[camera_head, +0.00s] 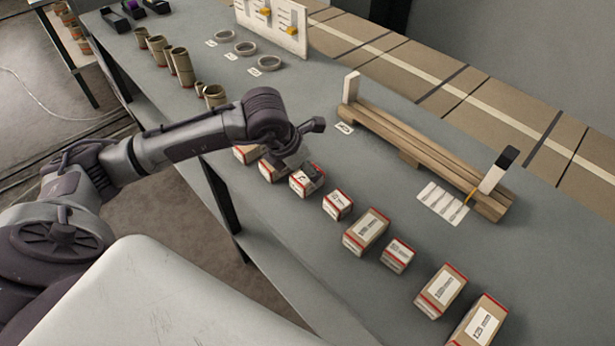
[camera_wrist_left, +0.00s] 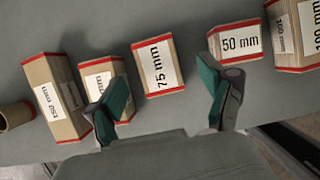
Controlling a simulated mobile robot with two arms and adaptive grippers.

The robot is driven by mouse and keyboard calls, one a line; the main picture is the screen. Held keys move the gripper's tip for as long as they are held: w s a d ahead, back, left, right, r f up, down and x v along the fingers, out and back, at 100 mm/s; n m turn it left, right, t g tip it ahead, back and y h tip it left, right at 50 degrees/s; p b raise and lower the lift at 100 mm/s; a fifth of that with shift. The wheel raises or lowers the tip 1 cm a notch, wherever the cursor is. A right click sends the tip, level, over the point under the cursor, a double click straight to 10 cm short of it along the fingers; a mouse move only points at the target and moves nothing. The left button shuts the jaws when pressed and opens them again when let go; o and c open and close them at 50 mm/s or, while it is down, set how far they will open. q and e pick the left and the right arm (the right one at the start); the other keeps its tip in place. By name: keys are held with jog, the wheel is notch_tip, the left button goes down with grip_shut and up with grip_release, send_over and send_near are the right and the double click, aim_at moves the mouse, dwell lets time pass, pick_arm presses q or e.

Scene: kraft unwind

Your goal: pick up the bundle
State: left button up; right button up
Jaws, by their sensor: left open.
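Several kraft bundles with red edges and white labels stand in a row on the grey table; I cannot tell which one the task means. In the left wrist view, a bundle marked 75 mm (camera_wrist_left: 157,66) shows between and beyond my left gripper's (camera_wrist_left: 168,88) fingers. The fingers are apart, with green pads and nothing between them. A 50 mm bundle (camera_wrist_left: 236,44) is beside the right finger, and another bundle (camera_wrist_left: 101,77) is behind the left finger. In the head view, my left gripper (camera_head: 309,170) is over the row, partly covering a bundle (camera_head: 303,187). My right gripper is out of view.
More bundles (camera_head: 365,231) run toward the lower right. A wooden rack (camera_head: 425,155) with upright end posts stands behind them. Brown tubes (camera_head: 183,66), grey rings (camera_head: 245,48) and a white board (camera_head: 272,22) are farther back.

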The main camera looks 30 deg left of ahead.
aim_at(308, 180)
pick_arm(q)
jog(key=x, duration=0.4)
jog(key=shift+a+p, duration=0.1)
jog(key=shift+p, duration=0.3)
jog(key=c, duration=1.5)
